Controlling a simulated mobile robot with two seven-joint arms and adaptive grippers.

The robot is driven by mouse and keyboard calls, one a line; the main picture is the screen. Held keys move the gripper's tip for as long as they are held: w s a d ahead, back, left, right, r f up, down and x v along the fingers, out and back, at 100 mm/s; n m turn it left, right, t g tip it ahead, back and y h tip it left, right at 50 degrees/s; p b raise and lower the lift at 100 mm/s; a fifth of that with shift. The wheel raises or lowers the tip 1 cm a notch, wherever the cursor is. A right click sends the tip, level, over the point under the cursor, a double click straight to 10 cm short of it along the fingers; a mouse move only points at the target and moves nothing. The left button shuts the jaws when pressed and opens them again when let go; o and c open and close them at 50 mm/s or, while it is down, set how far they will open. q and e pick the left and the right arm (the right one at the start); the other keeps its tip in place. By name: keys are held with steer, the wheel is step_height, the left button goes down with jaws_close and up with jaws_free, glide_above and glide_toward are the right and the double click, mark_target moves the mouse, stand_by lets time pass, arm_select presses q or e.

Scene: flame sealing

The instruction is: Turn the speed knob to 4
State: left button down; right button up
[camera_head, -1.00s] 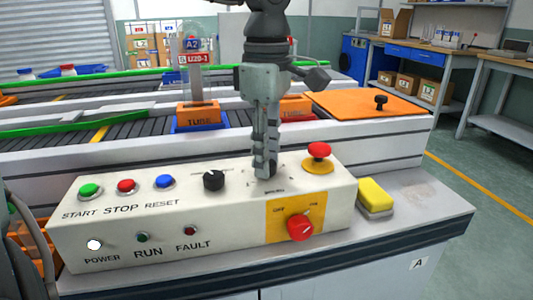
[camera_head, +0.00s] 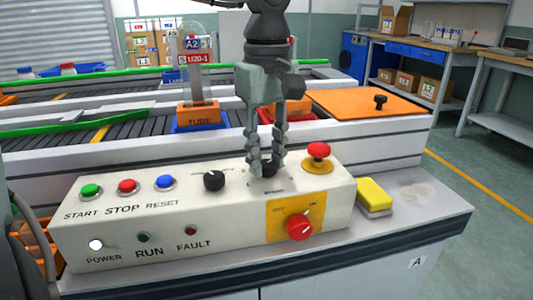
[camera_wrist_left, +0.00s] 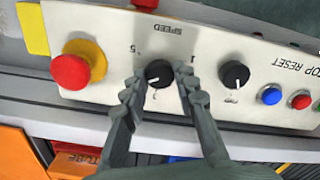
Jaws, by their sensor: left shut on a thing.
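The speed knob (camera_head: 267,168) is a small black round knob on top of the cream control panel (camera_head: 120,241). In the left wrist view the knob (camera_wrist_left: 159,74) shows a white mark, with the printed word SPEED and the figures 5 and 1 around it. The mark's exact setting cannot be told. My left gripper (camera_head: 267,165) points down at the panel, its two fingers on either side of the knob and shut on it. In the wrist view the gripper (camera_wrist_left: 160,88) also straddles the knob. My right gripper is not in view.
Close beside the knob are another black knob (camera_head: 214,181) and a red emergency button (camera_head: 319,150). A red rotary switch (camera_head: 299,227) is in front. Blue, red and green buttons are to the left. A yellow block (camera_head: 375,195) lies right of the panel. A conveyor runs behind.

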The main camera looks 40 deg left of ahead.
mark_target(267, 163)
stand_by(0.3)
arm_select(q)
steer(key=c, duration=1.2)
jaws_free()
step_height(267, 163, up, 12)
